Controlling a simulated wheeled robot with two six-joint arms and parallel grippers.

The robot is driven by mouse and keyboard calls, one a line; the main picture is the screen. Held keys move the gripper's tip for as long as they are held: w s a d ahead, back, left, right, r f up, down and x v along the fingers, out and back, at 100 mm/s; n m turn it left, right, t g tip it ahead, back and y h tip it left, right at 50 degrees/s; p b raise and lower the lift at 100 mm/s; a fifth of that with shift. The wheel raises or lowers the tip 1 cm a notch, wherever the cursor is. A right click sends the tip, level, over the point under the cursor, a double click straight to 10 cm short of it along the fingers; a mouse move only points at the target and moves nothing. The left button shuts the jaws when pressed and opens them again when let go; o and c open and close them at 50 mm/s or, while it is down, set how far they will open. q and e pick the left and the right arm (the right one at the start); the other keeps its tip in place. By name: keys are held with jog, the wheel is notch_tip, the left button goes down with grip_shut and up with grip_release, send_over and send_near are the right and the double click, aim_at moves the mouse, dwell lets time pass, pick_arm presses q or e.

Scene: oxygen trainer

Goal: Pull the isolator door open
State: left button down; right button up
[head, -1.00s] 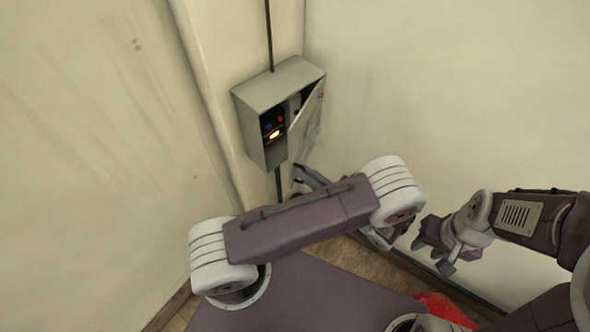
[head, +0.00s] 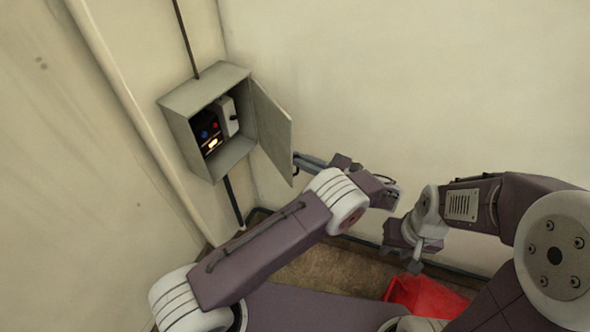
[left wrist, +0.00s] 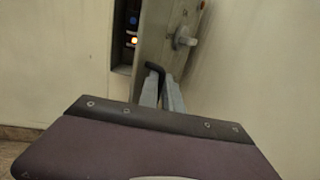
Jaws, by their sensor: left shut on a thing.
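The isolator (head: 172,105) is a grey metal box on the wall. Its door (head: 272,132) is swung wide, hinged on the box's right side. Inside show red and blue parts, a lit orange lamp (head: 212,143) and a white unit (head: 228,116). My left gripper (head: 299,161) is at the door's lower free edge. In the left wrist view its fingers (left wrist: 162,88) are shut on a dark bent handle (left wrist: 154,68) beside the door (left wrist: 157,38). A grey knob (left wrist: 184,40) is on the door's outer face. My right gripper (head: 402,254) is open, empty and away from the door.
A red container (head: 425,297) is on the floor at the lower right. A dark conduit (head: 184,35) runs above the box, and a pale pipe (head: 130,100) runs down the wall to its left. The right wall is bare, with room beside the door.

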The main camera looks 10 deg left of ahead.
pick_arm(q)
jog(key=shift+w+r, duration=0.1)
jog(key=shift+w, duration=0.15)
jog(key=c, duration=1.6)
grip_release()
jog(key=shift+o, duration=0.3)
jog(key=shift+a, duration=0.15)
jog(key=shift+s, duration=0.1)
